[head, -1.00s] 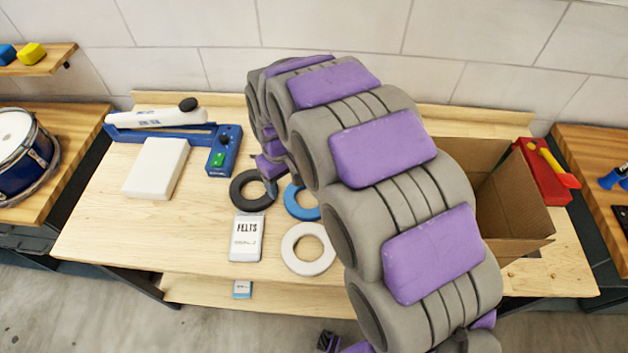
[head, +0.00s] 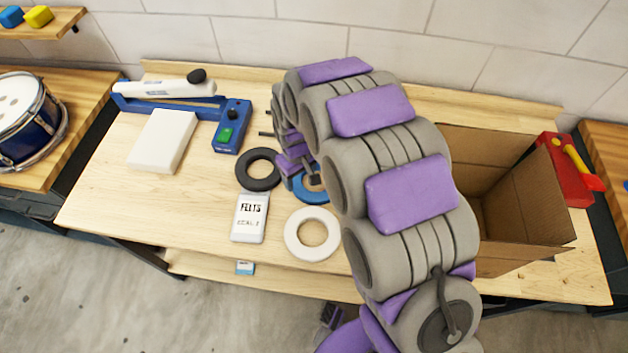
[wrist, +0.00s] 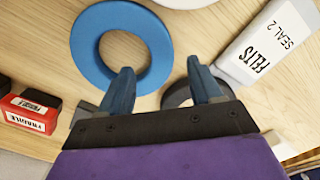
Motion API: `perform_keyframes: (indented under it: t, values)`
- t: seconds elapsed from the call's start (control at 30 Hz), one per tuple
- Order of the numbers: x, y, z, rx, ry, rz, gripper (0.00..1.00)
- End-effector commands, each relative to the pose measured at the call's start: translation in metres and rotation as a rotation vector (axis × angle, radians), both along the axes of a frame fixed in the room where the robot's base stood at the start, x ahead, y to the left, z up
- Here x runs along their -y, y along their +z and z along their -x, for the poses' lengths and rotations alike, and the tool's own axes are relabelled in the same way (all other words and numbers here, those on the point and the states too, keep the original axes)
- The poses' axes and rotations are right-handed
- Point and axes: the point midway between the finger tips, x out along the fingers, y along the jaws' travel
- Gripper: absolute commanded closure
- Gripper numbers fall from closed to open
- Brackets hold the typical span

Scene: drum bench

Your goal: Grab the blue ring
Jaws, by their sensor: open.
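The blue ring (head: 312,190) lies flat on the light wooden bench, partly hidden behind my arm in the head view. In the wrist view the blue ring (wrist: 92,62) shows nearly whole, just beyond my fingertips. My gripper (wrist: 158,78) is open and empty, with its left finger overlapping the ring's near edge in the picture. I cannot tell whether it touches. A black ring (head: 258,169) lies left of the blue one; in the wrist view it is partly hidden behind the right finger. A white ring (head: 312,233) lies nearer the bench's front.
A white FELTS box (head: 249,217) lies beside the rings. An open cardboard box (head: 525,205) stands right of my arm. A blue device (head: 232,127) and a white block (head: 163,141) are at the left. Red boxes (wrist: 30,112) show in the wrist view.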

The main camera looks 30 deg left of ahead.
Motion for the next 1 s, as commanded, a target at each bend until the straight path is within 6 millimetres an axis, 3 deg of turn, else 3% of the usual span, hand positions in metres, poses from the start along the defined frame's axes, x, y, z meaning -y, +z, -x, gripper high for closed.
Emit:
perform_keyframes:
  t: [0.23,0.5,0.77,1.0]
  values:
    - [-0.001,-0.018,0.0,0.0,0.0,0.0,0.36]
    - [-0.006,-0.056,0.002,-0.001,-0.001,0.005,0.36]
    - [-0.003,-0.058,0.001,0.0,-0.002,-0.001,0.36]
    - [-0.003,-0.058,0.001,0.0,-0.001,-0.001,0.58]
